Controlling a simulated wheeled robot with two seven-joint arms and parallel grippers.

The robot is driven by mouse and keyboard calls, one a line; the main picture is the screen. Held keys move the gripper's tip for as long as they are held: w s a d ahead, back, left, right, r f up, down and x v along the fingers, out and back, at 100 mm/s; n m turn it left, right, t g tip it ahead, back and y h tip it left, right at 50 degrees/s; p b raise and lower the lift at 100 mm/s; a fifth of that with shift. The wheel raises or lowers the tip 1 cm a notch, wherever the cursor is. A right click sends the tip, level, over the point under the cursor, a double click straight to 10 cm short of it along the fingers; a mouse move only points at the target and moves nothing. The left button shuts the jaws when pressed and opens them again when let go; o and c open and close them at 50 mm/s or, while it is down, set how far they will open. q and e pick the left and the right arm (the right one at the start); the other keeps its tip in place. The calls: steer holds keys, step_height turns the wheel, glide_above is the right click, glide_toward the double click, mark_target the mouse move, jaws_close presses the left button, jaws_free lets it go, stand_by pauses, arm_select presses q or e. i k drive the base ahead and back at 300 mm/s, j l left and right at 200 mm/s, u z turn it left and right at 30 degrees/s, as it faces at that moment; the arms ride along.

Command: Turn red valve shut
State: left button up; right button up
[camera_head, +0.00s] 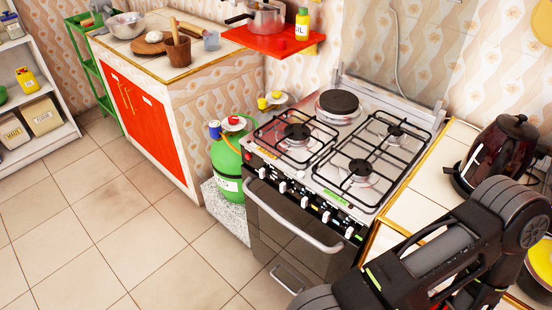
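How far the valve is turned is too small to tell. Dark links of my arm cross the lower right, in front of the stove and counter, well apart from the valve. Neither gripper is in view.
The stove (345,160) stands close to the cylinder's right; the red-doored cabinet (150,125) is on its left. A red shelf (275,42) with a pot is above. A kettle (498,150) stands on the right counter. The tiled floor (110,225) at left is clear.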

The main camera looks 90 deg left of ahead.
mark_target(233, 120)
steer(key=u, duration=3.2)
steer(key=z, duration=0.5)
steer(key=i+j+z, duration=0.1)
steer(key=j+z, duration=0.15)
steer(key=z, duration=0.15)
steer(key=j+z, duration=0.35)
steer(key=i+j+z, duration=0.1)
steer(key=j+z, duration=0.15)
steer(key=z, duration=0.15)
steer(key=j+z, duration=0.25)
steer(key=z, duration=0.15)
steer(key=j, duration=0.45)
steer(key=k+j+z, duration=0.15)
steer(key=j, duration=0.7)
steer(key=k+j+z, duration=0.15)
steer(key=j, duration=0.3)
steer(key=k+j, duration=0.1)
steer(key=j, duration=0.35)
steer(key=z, duration=0.05)
